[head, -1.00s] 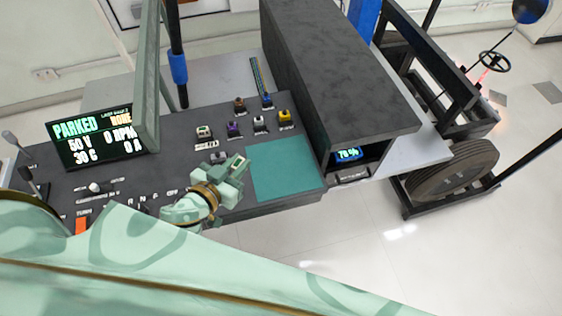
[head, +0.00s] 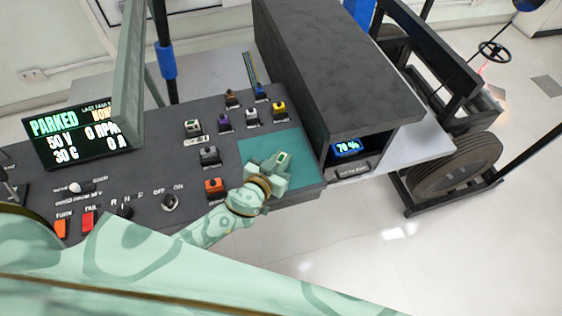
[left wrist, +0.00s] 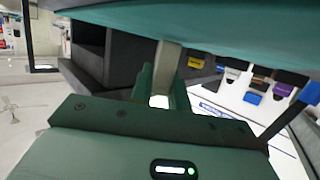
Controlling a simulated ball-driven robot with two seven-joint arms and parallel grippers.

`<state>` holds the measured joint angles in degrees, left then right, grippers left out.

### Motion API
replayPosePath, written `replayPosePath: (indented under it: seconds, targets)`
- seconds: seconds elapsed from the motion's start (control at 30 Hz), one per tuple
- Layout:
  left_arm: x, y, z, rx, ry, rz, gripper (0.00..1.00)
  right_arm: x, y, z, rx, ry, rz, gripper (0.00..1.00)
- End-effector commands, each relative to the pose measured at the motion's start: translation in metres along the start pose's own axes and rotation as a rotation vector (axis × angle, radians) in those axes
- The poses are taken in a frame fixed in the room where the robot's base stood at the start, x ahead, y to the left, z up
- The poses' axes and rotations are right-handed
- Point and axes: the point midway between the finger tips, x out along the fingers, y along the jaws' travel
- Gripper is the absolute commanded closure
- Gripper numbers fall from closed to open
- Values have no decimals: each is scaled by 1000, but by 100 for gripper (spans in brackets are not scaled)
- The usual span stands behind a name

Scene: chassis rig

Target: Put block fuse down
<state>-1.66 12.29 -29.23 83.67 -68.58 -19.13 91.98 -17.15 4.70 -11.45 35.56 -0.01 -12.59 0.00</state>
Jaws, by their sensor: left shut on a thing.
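My left gripper (head: 270,170) is over the teal mat (head: 284,143) at the right end of the dark console. In the left wrist view, its fingers (left wrist: 163,84) are shut on a small pale block (left wrist: 168,57), which I take to be the block fuse. The teal mat (left wrist: 230,25) fills the top of that view, and the pale block reaches its edge. I cannot tell whether they touch. My right gripper is not in view.
A dark open-fronted housing (head: 330,70) with a 70 % display (head: 347,147) stands beyond the mat.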

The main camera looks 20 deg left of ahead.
Motion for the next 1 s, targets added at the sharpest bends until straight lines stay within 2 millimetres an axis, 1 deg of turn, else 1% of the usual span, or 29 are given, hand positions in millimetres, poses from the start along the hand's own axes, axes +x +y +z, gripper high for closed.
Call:
replayPosePath:
  seconds: [0.23,0.43,0.47,0.5,0.53,0.77,0.9,0.97,1.0]
  targets:
    - [0,0,0,-1,1,0,100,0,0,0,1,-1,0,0]
    - [2,0,5,-1,1,0,100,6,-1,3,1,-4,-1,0]
    - [1,0,4,0,1,0,74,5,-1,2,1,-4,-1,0]
    - [1,0,4,0,1,0,63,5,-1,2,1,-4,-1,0]
    - [1,0,4,0,1,0,61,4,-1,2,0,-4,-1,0]
    - [1,0,3,0,1,0,61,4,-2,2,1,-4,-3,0]
    - [-2,0,-4,0,1,0,61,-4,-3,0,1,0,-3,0]
    - [-12,0,0,-2,-1,0,61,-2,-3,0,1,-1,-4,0]
    - [-20,0,1,-2,-2,0,61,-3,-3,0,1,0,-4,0]
